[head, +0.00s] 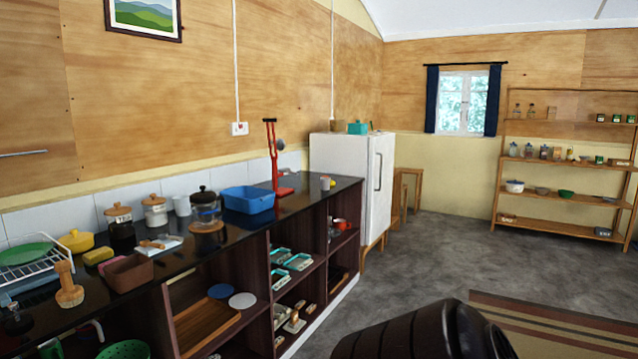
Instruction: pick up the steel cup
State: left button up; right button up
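I cannot make out a cup that is clearly steel. A small pale cup (325,183) stands near the far end of the black counter (165,268); its material is too small to tell. A whitish mug (182,206) stands at the back of the counter, against the tiles. Neither of my grippers shows in the head view. A dark ribbed part at the bottom right seems to be my own arm.
A blue basin (248,199), a glass pot with a black lid (205,205) and a red stand (273,160) crowd the counter. Open shelves below hold trays. A white fridge (345,175) stands beyond. The grey floor to the right is mostly clear, up to a wooden shelf (560,194).

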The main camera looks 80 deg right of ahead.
aim_at(325, 181)
jog(key=z, duration=2.6)
